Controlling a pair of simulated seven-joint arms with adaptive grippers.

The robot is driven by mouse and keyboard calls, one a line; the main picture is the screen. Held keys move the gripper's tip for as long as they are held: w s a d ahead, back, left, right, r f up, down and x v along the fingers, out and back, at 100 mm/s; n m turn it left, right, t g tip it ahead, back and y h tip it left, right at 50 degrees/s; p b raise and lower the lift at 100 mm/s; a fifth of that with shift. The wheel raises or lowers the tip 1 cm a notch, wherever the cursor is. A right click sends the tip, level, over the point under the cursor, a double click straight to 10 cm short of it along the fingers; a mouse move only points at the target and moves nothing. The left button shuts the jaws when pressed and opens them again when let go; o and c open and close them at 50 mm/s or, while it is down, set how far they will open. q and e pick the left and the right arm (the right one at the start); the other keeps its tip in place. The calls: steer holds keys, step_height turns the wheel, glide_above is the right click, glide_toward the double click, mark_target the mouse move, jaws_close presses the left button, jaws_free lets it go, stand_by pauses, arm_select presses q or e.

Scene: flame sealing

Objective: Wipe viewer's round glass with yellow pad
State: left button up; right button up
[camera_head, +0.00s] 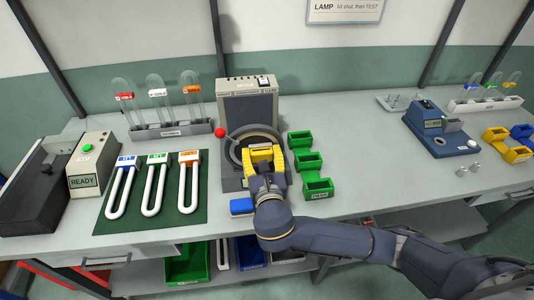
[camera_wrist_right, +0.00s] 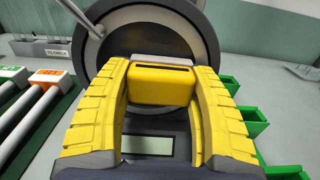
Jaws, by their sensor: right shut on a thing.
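The ring also shows large in the right wrist view (camera_wrist_right: 205,30). My right gripper (camera_head: 263,152) has yellow fingers and is in front of the ring, hiding part of it. In the right wrist view the fingers are shut on the yellow pad (camera_wrist_right: 160,85), which has a grey strip on its far side. The pad is at or very close to the glass; I cannot tell whether they touch. My left gripper is not in view.
A red-knobbed lever (camera_head: 220,134) stands at the ring's left. A green mat (camera_head: 180,218) with U-shaped tubes and a tube rack (camera_head: 172,131) are to the left.

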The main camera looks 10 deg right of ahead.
steer(key=shift+w+a, duration=0.15)
steer(key=shift+a, duration=1.2)
steer(key=shift+w+a, duration=0.1)
steer(key=shift+a, duration=1.2)
steer(key=shift+s, duration=0.1)
steer(key=shift+s+a, duration=0.1)
steer(key=shift+s, duration=0.1)
steer(key=shift+c, duration=1.1)
steer(key=shift+s, duration=2.7)
steer(key=shift+a, duration=0.1)
steer(key=shift+s, duration=1.55)
steer(key=shift+w+a, duration=0.1)
